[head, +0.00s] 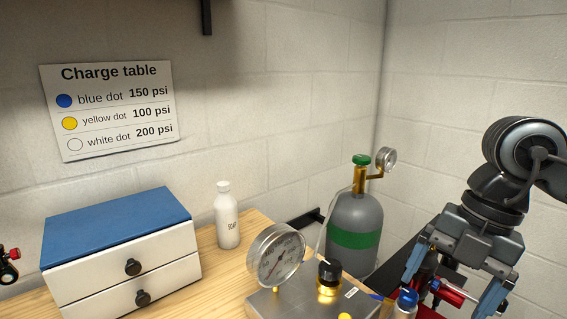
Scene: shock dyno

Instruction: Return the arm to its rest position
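My gripper (447,296) is at the lower right in the head view, at the end of my arm, pointing down. Its two blue-grey fingers are spread wide apart. Red and dark parts (453,292) show between and behind the fingers, with a blue-capped part (407,299) by the left finger. I cannot tell whether the fingers touch any of these. The lower ends of the fingers are close to the bottom edge of the picture.
A metal block with a round gauge (276,255) and a black-topped brass knob (329,275) stands left of the gripper. A grey gas cylinder (355,222) stands behind. A white bottle (227,216) and a blue-topped drawer box (117,226) are on the wooden bench. A charge table sign (108,110) hangs above.

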